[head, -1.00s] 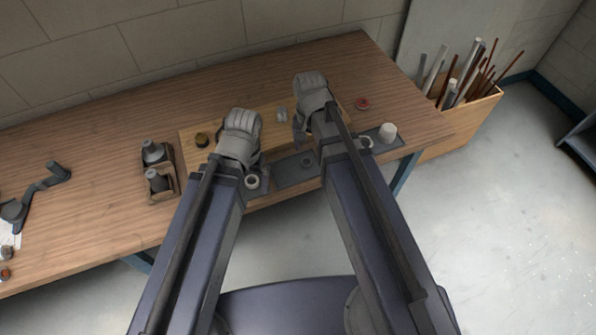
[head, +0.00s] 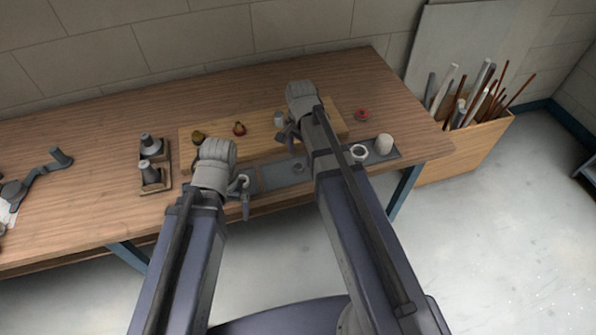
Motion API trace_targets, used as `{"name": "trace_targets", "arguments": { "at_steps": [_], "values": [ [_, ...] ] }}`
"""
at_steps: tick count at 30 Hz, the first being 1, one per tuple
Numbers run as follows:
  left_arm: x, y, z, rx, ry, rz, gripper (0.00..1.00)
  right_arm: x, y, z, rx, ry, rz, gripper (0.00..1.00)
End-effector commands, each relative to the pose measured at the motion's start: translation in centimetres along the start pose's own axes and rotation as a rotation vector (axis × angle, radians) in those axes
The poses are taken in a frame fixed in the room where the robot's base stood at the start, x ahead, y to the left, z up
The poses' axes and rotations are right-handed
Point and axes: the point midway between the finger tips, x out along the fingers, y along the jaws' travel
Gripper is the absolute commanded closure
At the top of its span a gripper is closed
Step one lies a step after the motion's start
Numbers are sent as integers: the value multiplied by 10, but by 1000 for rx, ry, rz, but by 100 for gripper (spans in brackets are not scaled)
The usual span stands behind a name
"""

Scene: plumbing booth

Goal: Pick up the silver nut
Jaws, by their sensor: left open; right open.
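A small silver-grey piece (head: 279,118), which looks like the silver nut, sits on the wooden board (head: 333,123) in the head view. It is too small to be sure of its shape. My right gripper (head: 301,92) is just right of it and above the board; its jaws are open but mostly hidden by the wrist. My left gripper (head: 217,152) is open over the board's front left part, left of the silver piece and apart from it. Its fingertips are hard to make out.
Two brass-coloured fittings (head: 239,128) (head: 198,137) sit on the board. A red ring (head: 362,115) lies right of it. Grey trays (head: 283,173) at the front edge hold rings and a white cylinder (head: 384,144). Dark fittings in a holder (head: 151,172) stand left. A wooden bin (head: 478,146) holds pipes.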

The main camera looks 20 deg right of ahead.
Motion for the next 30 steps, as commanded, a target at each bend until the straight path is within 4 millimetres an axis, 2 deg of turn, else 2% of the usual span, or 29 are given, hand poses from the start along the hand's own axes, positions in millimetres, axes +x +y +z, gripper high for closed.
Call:
{"name": "trace_targets", "arguments": {
  "at_steps": [8, 20, 29, 30],
  "values": [
    [8, 1, 0, 0, 0, 0, 0, 8, -1, 0, -1, 0, 0, 20],
    [52, 5, -3, 0, 0, 0, 0, 53, -5, 2, -2, 0, 0, 20],
    [53, 5, -3, 0, 0, 0, 0, 53, -5, 2, -1, 0, 0, 20],
    [53, 5, -3, 0, 0, 0, 0, 53, -5, 2, -1, 0, 0, 23]
  ]
}}
